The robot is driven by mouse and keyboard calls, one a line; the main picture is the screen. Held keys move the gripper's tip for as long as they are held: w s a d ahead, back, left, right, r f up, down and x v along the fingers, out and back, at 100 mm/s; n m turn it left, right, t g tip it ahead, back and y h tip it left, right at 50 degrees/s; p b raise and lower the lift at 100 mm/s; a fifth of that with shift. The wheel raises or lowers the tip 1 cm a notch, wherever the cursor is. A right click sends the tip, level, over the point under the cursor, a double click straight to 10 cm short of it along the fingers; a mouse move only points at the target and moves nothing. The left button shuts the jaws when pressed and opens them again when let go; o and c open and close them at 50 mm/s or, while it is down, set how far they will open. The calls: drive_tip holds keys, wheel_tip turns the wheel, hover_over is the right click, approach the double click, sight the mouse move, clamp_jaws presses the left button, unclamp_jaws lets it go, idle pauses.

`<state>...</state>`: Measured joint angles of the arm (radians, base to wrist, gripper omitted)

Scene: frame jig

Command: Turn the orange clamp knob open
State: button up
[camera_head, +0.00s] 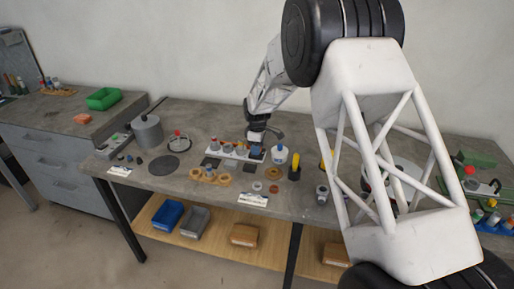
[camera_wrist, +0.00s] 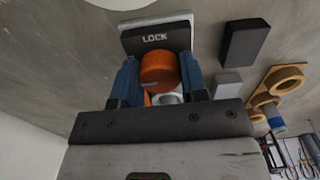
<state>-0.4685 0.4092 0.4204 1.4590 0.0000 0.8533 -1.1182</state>
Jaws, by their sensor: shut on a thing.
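More orange and a pale round part show below the knob, partly hidden by the gripper. In the head view my gripper (camera_head: 256,136) is low over the bench at the right end of a pale rail (camera_head: 229,152). The knob cannot be made out there.
Right of the fingers in the wrist view are a black block (camera_wrist: 245,43), a small grey block (camera_wrist: 227,85) and a tan ringed holder (camera_wrist: 277,88). In the head view a blue-topped white jar (camera_head: 279,156) and a black-and-yellow item (camera_head: 294,168) stand close on the right.

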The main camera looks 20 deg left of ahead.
drive_tip(key=o, duration=0.9)
drive_tip(key=shift+r, duration=3.95)
